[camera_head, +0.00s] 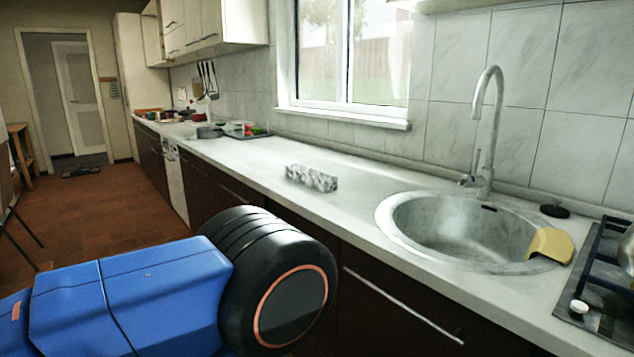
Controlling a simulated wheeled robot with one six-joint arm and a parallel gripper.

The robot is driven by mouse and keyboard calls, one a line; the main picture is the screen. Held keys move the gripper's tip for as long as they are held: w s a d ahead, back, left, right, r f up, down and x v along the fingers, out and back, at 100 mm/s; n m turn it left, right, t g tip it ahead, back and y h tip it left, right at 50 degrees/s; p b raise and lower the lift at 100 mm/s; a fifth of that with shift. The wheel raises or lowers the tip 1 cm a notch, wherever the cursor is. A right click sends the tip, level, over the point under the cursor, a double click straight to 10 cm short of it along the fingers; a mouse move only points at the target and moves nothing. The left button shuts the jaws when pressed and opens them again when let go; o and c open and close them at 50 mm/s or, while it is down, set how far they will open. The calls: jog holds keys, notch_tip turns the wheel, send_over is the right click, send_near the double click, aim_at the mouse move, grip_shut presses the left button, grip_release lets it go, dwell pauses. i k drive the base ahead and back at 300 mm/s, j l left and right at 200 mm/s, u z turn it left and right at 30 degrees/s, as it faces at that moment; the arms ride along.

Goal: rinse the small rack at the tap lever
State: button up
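A small grey-and-white mottled block-like object (312,178) lies on the counter left of the sink; it may be the small rack, but its detail is too coarse to be sure. The tap (487,130) stands upright behind the round sink, its spout curving over at the top. The tap lever (467,181) sticks out to the left near the tap's base. My arm, blue with a black joint, fills the lower left, in front of the counter. My gripper is out of the picture.
The round metal sink (384,226) looks empty. A yellow cloth or sponge (550,245) hangs over its right rim, with a black stopper (554,211) behind. A hob (592,310) stands at the far right. The counter (345,205) between block and sink is clear.

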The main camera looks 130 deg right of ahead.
aim_at(477, 162)
jog(key=z, duration=4.5)
jog(key=j, duration=0.65)
